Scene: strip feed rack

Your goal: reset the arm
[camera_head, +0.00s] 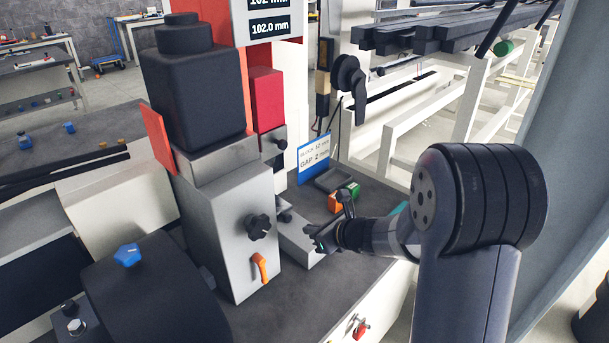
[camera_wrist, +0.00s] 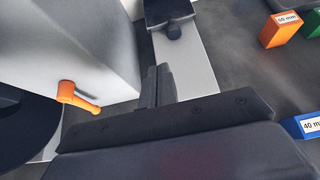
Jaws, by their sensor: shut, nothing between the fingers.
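My gripper (camera_head: 318,238) is at the end of my arm in the head view, in front of the grey machine (camera_head: 228,220) and above the dark bench top. In the wrist view my gripper (camera_wrist: 157,75) has its two dark fingers together, with nothing between them. The fingers point over a light metal strip (camera_wrist: 186,62) on the bench. An orange lever (camera_wrist: 78,98) on the machine body is left of the fingers in the wrist view and apart from them. My arm reaches in from the right in the head view.
An orange block (camera_wrist: 280,31) marked 10 mm, a green block (camera_wrist: 313,24) and a blue block marked 40 m (camera_wrist: 308,126) lie to the right in the wrist view. A sign (camera_head: 314,155) stands behind the blocks. A rack with dark bars (camera_head: 440,32) is at the back right.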

